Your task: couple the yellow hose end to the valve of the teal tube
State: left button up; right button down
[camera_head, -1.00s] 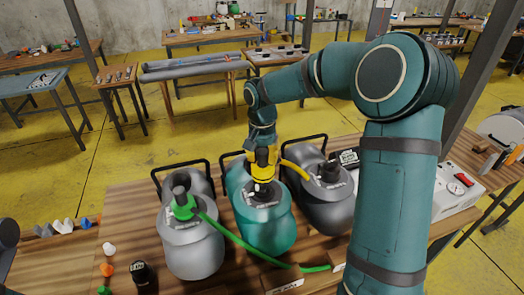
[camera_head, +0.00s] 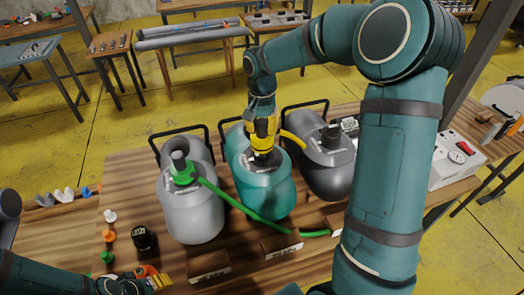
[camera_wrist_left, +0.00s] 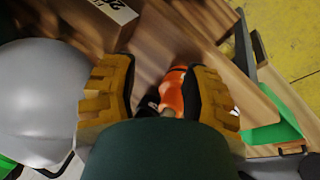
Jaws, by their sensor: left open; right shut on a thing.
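The teal tube (camera_head: 262,195) stands between two grey tubes on the wooden bench, with a black valve (camera_head: 263,158) on top. My right gripper (camera_head: 263,140) is shut on the yellow hose end, directly above this valve. Its fingers hide most of the hose end, and I cannot tell whether it is seated. The yellow hose (camera_head: 294,137) runs off to the right. My left gripper (camera_head: 152,284) is open low at the bench's front left, beside an orange object (camera_head: 145,270). In the left wrist view, the orange object (camera_wrist_left: 173,92) shows between its open fingers.
A light grey tube (camera_head: 194,215) on the left carries a green hose end (camera_head: 181,170); its green hose (camera_head: 235,203) crosses in front of the teal tube. A dark grey tube (camera_head: 328,175) stands right. A black cap (camera_head: 144,239) and small coloured parts lie left.

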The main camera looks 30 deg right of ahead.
aim_at(262, 140)
jog(key=shift+f, duration=0.15)
jog(key=shift+f+b, duration=0.9)
jog(key=shift+f, duration=0.2)
jog(key=shift+f, duration=0.15)
jog(key=shift+f+b, duration=0.3)
jog(key=shift+f+b, duration=0.55)
jog(key=shift+f, duration=0.25)
dwell(0.9)
jog(key=shift+m+b, duration=0.35)
jog(key=shift+m, duration=1.65)
